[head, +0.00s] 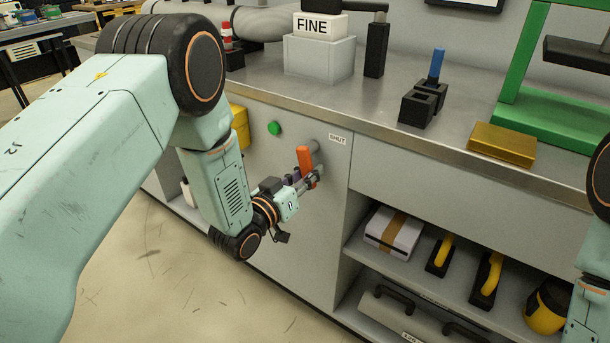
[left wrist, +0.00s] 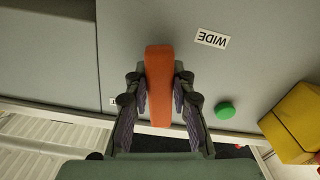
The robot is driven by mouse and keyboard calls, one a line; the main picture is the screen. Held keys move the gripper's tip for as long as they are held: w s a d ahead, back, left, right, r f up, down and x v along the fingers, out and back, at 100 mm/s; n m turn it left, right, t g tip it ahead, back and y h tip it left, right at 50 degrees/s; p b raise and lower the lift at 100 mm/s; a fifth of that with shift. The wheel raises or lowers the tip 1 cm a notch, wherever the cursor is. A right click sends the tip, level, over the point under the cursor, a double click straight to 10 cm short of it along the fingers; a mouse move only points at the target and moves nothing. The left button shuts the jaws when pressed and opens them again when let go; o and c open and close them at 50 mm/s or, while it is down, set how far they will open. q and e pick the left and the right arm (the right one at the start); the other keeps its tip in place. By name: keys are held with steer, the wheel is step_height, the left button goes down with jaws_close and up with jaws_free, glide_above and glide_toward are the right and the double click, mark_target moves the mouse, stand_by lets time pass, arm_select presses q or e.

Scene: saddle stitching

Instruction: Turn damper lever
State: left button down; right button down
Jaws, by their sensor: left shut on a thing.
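The orange damper lever (head: 304,157) is on the grey cabinet front below the worktop. In the head view it hangs roughly downward, with a small label reading SHUT (head: 338,138) to the right of its top. My left gripper (head: 312,180) is at the lever's lower part. In the left wrist view the lever (left wrist: 158,75) runs between the two fingers of my left gripper (left wrist: 160,100), which is shut on it. A label reading WIDE (left wrist: 212,38) shows upside down beside the lever there. My right gripper is out of view.
A green button (head: 274,128) and a yellow box (head: 239,127) are left of the lever; both show in the left wrist view. The worktop edge (head: 400,143) juts above. Open shelves to the right hold a white box (head: 393,230) and yellow-handled tools (head: 487,272).

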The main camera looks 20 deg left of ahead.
arm_select(q)
steer(key=shift+s+d+r+n+p, duration=0.1)
steer(key=shift+s+d+n+p, duration=0.2)
steer(key=shift+n+p, duration=0.4)
steer(key=shift+d+r+n+p, duration=0.1)
steer(key=shift+d+n+p, duration=0.2)
steer(key=shift+n, duration=0.5)
steer(key=c, duration=1.1)
jaws_free()
steer(key=v, duration=1.2)
steer(key=shift+r, duration=0.1)
